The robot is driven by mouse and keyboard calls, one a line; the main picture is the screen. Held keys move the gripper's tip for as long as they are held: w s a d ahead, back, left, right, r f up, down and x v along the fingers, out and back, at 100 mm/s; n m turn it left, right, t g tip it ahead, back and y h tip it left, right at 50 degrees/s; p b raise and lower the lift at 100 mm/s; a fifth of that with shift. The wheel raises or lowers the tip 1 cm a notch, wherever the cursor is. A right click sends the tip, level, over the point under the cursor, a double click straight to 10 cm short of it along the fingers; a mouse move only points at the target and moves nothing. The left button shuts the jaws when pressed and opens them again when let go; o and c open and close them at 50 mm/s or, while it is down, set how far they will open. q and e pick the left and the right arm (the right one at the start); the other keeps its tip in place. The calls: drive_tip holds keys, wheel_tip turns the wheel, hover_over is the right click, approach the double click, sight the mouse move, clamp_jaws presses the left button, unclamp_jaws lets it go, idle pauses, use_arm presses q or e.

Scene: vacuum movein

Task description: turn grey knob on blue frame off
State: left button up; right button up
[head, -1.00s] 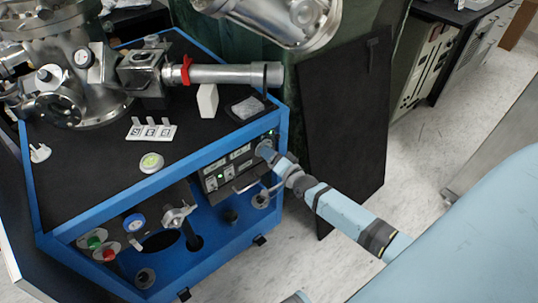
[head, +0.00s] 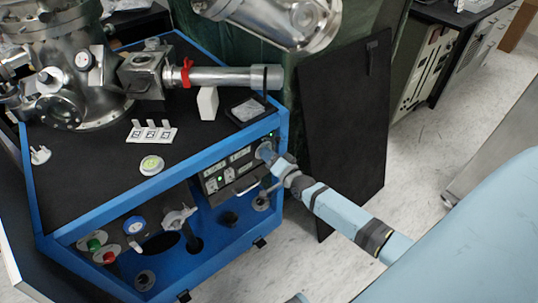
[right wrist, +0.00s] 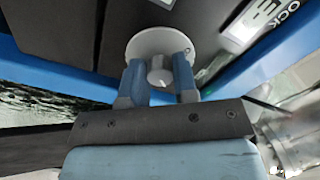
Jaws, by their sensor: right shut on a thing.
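The blue frame (head: 215,160) stands at the left of the head view with a black top. The grey knob (right wrist: 158,72) sits on a round pale disc against a dark panel on the frame's front. My right gripper (right wrist: 158,80) has one blue finger on each side of the knob and is shut on it. In the head view, my right arm reaches in from the lower right, and the gripper (head: 270,157) meets the panel's upper right and covers most of the knob. My left gripper is not in view.
Metal chamber parts (head: 75,70) and a steel tube with a red band (head: 186,73) stand on the frame's top. A green and a red button (head: 108,257) are at the lower left. A black board (head: 345,130) leans behind my right arm.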

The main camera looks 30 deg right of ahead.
use_arm(q)
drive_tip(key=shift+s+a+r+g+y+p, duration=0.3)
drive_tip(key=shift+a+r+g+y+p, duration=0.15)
drive_tip(key=shift+p, duration=2.95)
use_arm(e)
drive_tip(key=shift+n, duration=8.6)
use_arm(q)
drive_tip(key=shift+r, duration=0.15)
use_arm(e)
drive_tip(key=o, duration=0.9)
drive_tip(key=shift+o, duration=0.2)
drive_tip(key=shift+s, duration=0.1)
